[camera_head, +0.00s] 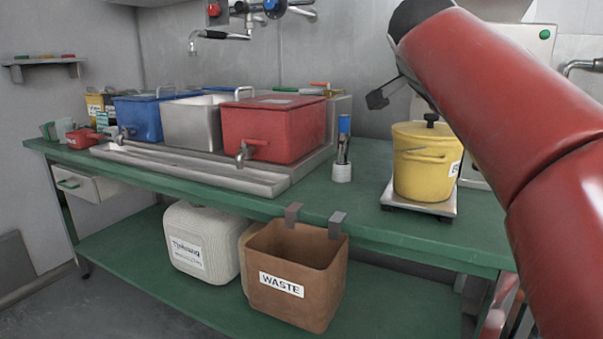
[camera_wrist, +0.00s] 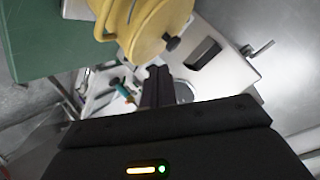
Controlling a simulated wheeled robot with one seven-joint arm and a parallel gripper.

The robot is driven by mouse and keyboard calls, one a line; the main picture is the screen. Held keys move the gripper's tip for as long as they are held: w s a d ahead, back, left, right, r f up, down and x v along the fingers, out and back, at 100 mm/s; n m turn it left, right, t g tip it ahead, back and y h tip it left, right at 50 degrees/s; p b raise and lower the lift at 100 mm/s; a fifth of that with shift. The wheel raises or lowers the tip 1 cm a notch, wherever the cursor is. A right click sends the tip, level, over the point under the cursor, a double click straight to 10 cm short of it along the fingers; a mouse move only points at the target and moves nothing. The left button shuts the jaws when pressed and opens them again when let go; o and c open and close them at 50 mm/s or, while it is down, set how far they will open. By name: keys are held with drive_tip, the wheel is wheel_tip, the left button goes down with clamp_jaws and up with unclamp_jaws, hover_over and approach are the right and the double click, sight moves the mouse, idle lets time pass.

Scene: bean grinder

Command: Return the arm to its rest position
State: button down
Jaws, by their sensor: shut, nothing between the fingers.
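My red arm (camera_head: 500,90) reaches up across the right side of the head view, in front of the bench. My gripper (camera_wrist: 158,78) shows in the wrist view as two dark fingers close together, shut with nothing between them. The yellow lidded container (camera_head: 424,168) stands upright on a small scale (camera_head: 419,208) at the bench's right. It also shows in the wrist view (camera_wrist: 146,28), just beyond the fingertips in the picture. I cannot tell whether there is any contact. The fingers are not clearly visible in the head view.
The green bench (camera_head: 350,225) holds blue (camera_head: 140,118), silver (camera_head: 191,122) and red (camera_head: 274,130) tanks on a metal tray. A brown waste bin (camera_head: 294,270) hangs at its front edge. A pen holder (camera_head: 342,171) stands mid-bench. A white device (camera_wrist: 215,65) lies near the gripper in the wrist view.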

drive_tip(key=s+a+f+n+g+y, duration=0.1)
drive_tip(key=s+f+n, duration=0.3)
drive_tip(key=s+f, duration=0.4)
drive_tip(key=s+a+f+n+g+y, duration=0.2)
drive_tip(key=s+f, duration=0.7)
drive_tip(key=f, duration=0.7)
drive_tip(key=s+a+f+n+g+y, duration=0.1)
drive_tip(key=s+a+f+n+y, duration=0.2)
drive_tip(key=s+f+n, duration=0.5)
wheel_tip(320, 180, down, 4)
drive_tip(key=shift+s+a+r+g, duration=0.1)
drive_tip(key=shift+s+a+g, duration=0.25)
drive_tip(key=shift+a, duration=0.4)
drive_tip(key=shift+w, duration=0.1)
